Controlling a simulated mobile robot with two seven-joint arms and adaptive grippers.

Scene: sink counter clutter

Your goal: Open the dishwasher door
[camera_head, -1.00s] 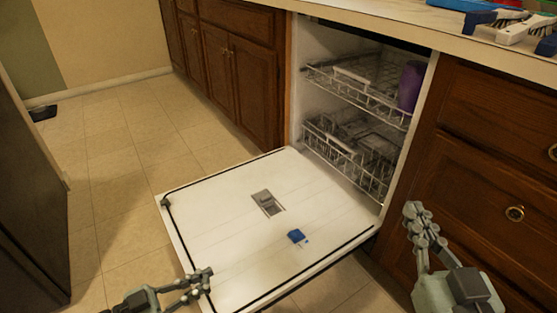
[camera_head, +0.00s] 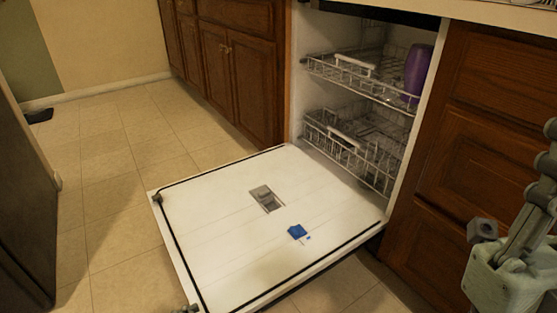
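The dishwasher door (camera_head: 225,239) is folded down, its white inner face up, lying roughly level above the floor. It carries a grey dispenser (camera_head: 266,198) and a small blue piece (camera_head: 297,232). The dishwasher's inside is exposed, with an upper rack (camera_head: 350,68) and a lower rack (camera_head: 345,140) in the cavity. Only a tip of my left gripper (camera_head: 186,309) shows at the bottom edge, by the door's near left corner. My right gripper (camera_head: 550,130) is at the right edge, right of the dishwasher in front of the drawers, partly cut off; its finger opening cannot be made out.
A purple cup (camera_head: 418,70) stands in the upper rack. Wooden cabinets (camera_head: 240,75) flank the dishwasher on the left and drawers (camera_head: 490,110) on the right. A dark appliance (camera_head: 20,210) stands at the far left. Tiled floor (camera_head: 110,190) lies clear between it and the door.

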